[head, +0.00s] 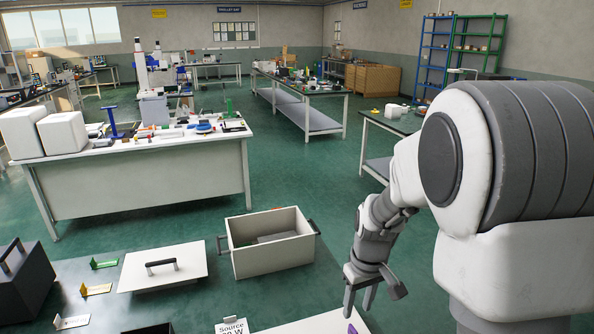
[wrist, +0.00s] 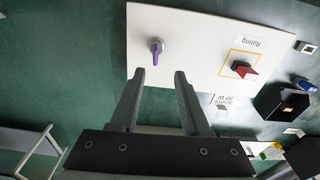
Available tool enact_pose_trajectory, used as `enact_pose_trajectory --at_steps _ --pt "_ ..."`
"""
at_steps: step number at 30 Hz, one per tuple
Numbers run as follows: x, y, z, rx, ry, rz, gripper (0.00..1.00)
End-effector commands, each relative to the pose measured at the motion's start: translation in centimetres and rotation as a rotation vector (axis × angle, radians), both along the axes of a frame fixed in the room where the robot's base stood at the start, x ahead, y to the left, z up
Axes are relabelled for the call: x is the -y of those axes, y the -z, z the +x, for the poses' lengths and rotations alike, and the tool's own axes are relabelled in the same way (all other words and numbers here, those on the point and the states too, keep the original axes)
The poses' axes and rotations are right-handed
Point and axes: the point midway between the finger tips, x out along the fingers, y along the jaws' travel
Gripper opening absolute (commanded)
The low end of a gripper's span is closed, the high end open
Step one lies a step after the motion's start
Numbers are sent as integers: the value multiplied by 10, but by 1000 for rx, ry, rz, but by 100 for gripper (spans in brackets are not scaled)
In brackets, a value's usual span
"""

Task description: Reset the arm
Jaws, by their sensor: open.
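My gripper (head: 370,298) hangs at the lower right in the head view, fingers pointing down, above the edge of a white panel (head: 305,325). In the wrist view the two fingers of my gripper (wrist: 159,72) are spread apart with nothing between them. Beyond the fingertips lies the white panel (wrist: 200,30), with a purple knob (wrist: 157,46) just ahead of the tips. A red knob (wrist: 243,68) in a yellow square sits further right, under a "Rating" label that appears upside down. My gripper appears apart from the panel. Only a bit of purple shows in the head view.
An open white box (head: 250,268) with dark handles, a white lid (head: 160,268) and a dark handled box (head: 22,280) lie on the near dark table. A cluttered workbench (head: 140,185) stands behind, with green floor (head: 300,180) open between.

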Motion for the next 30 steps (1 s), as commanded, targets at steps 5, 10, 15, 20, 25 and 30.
enact_pose_trajectory --at_steps 5,10,15,20,25,30 --pt "-2 -58 -26 82 63 26 46" --pt "-3 -101 -56 152 124 46 46" --pt "-2 -135 -91 221 182 59 46" --pt "-1 -158 -126 288 239 68 46" --pt "1 -173 -160 356 296 73 46" --pt "3 -179 -182 398 336 73 46"
